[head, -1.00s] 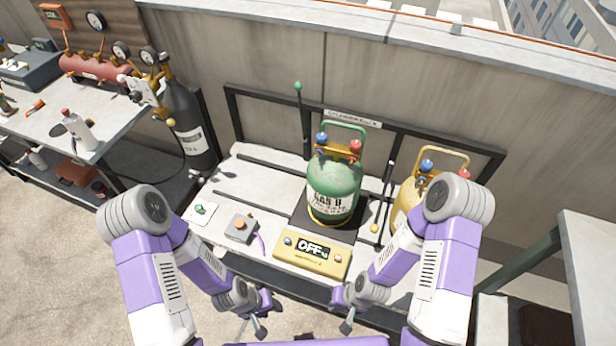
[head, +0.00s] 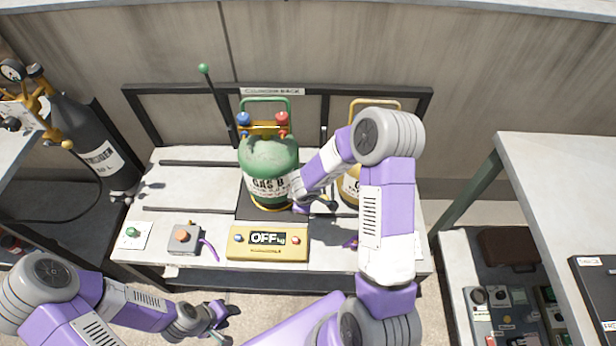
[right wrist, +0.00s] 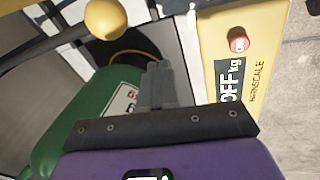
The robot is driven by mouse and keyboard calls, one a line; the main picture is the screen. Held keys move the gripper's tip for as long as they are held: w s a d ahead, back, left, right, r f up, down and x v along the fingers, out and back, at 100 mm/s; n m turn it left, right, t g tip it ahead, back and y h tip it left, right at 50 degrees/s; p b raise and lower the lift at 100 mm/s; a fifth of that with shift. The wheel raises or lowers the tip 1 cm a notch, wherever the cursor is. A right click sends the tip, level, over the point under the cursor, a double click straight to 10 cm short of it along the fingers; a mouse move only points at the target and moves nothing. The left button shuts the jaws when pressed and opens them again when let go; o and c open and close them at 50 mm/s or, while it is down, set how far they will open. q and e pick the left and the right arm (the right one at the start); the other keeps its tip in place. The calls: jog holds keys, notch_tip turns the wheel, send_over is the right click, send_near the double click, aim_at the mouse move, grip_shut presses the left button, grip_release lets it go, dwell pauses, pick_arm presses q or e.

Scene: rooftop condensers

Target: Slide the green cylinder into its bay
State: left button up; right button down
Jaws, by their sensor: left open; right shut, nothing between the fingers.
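The green cylinder (head: 268,158), marked GAS B, stands upright on the dark plate (head: 243,207) behind the yellow scale display reading OFF (head: 267,254). My right gripper (head: 322,204) is low at the cylinder's right side, shut and empty. In the right wrist view its closed fingers (right wrist: 155,85) point between the green cylinder (right wrist: 85,110) and the scale display (right wrist: 240,70); I cannot tell whether they touch the cylinder. My left gripper (head: 226,322) is open and empty in front of the rack. Left of the cylinder, the white rack deck (head: 190,182) is bare between dark rails.
A yellow cylinder (head: 350,188) stands right, partly hidden by my right arm. A lever with a green knob (head: 204,68) rises behind left. A grey box with an orange button (head: 184,238) sits at the front left. A dark nitrogen cylinder (head: 92,140) stands further left.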

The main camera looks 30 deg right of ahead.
jog(key=w+d+r+n+t+h, duration=0.2)
jog(key=w+d+r+t+h, duration=0.1)
jog(key=w+d+r, duration=0.3)
jog(key=w+a+b+x, duration=0.1)
jog(key=a+b+x, duration=0.1)
jog(key=x, duration=1.1)
jog(key=shift+w+a+f, duration=0.2)
jog(key=shift+a+f, duration=0.05)
jog(key=shift+a, duration=0.1)
